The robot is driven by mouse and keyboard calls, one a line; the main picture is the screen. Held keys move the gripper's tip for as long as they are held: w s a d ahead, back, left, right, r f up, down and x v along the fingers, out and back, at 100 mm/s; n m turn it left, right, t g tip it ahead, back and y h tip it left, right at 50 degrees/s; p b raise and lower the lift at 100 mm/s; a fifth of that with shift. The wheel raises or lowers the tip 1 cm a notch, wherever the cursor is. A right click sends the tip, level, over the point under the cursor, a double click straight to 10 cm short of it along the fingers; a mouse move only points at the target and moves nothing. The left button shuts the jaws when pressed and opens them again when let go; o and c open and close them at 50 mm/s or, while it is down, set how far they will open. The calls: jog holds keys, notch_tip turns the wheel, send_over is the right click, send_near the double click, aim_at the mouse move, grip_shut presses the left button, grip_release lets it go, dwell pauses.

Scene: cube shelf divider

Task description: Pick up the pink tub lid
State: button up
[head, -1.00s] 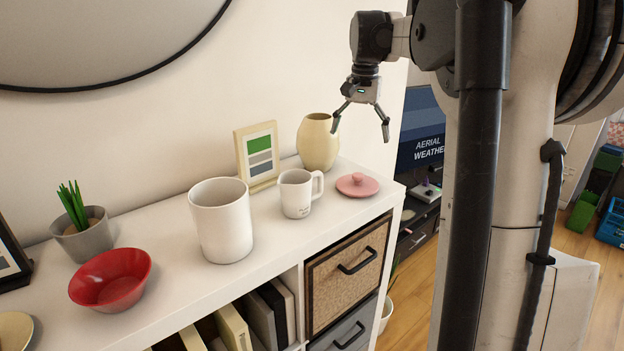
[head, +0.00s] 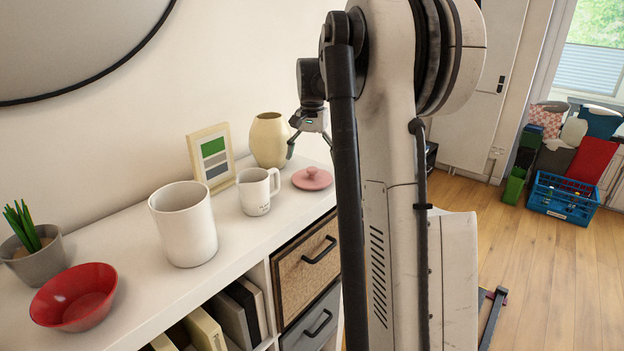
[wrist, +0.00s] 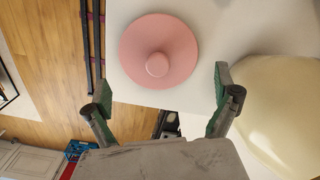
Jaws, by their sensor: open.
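The pink tub lid (head: 312,178) lies flat on the white shelf top near its right end, with its round knob upward. In the wrist view the lid (wrist: 160,50) sits ahead of the fingertips, roughly centred between them, with the knob facing the camera. My gripper (head: 309,146) is open and empty above the shelf, near the lid; its right finger is partly hidden by my arm in the head view. In the wrist view my gripper (wrist: 163,90) has its fingers spread wide, apart from the lid.
A cream vase (head: 269,141) stands close to the lid, and beside my finger in the wrist view (wrist: 283,110). A white jug (head: 256,192), picture frame (head: 211,157), white pot (head: 184,226) and red bowl (head: 75,298) stand further left. The shelf edge is close to the lid.

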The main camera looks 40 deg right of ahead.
aim_at(312, 168)
jog(key=shift+s+a+f+p, duration=0.1)
jog(key=shift+s+f+p, duration=0.1)
jog(key=shift+f, duration=1.1)
jog(key=shift+s+a+f+p, duration=0.1)
jog(key=shift+f+p, duration=0.1)
jog(key=shift+f, duration=1.1)
jog(key=shift+c, duration=0.4)
jog(key=c, duration=0.8)
jog(key=shift+r, duration=0.1)
